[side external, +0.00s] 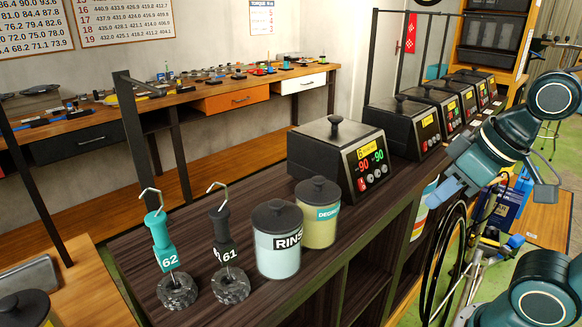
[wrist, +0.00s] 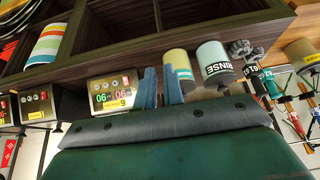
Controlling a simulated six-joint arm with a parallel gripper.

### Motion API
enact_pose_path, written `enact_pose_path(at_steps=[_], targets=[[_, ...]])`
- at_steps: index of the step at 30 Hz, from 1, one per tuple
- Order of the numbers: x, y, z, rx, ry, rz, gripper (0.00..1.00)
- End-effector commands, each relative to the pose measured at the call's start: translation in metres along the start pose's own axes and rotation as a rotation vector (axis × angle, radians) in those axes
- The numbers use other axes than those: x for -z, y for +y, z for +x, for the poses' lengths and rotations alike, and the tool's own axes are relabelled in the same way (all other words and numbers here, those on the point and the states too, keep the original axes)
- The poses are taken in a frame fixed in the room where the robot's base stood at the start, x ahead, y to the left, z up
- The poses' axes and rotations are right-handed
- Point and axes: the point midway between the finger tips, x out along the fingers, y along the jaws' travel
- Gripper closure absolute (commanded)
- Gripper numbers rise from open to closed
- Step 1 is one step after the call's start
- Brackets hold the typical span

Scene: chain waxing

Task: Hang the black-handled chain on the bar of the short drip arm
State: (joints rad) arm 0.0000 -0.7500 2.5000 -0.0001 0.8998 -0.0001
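The black-handled chain (side external: 221,241), marked 61, stands on the dark bench top with its hook up and its chain coiled below. It also shows in the wrist view (wrist: 251,71). The teal-handled chain (side external: 163,243), marked 62, stands left of it. Behind them rises a dark post with a short bar (side external: 140,84) on top, which looks like the short drip arm; nothing hangs on it. My gripper (side external: 446,190) is at the right, well away from both chains. In the wrist view its blue fingers (wrist: 161,88) are apart with nothing between them.
The RINSE jar (side external: 278,243) and a yellowish jar (side external: 318,212) stand right of the black handle. A black heated pot (side external: 336,160) sits behind them, with more pots beyond. A taller dark frame (side external: 370,55) stands farther back. The bench's left front has some free room.

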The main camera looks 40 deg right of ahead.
Motion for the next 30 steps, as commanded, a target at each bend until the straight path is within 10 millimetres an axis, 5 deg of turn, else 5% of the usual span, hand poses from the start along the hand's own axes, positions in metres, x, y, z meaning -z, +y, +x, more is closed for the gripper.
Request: enact_pose_path(at_steps=[5, 14, 30], targets=[[0.005, -0.003, 0.004, 0.011, 0.010, -0.029, 0.56], [0.042, -0.036, 0.034, 0.118, 0.099, -0.237, 0.56], [0.112, -0.146, 0.088, 0.475, 0.450, -0.556, 0.56]])
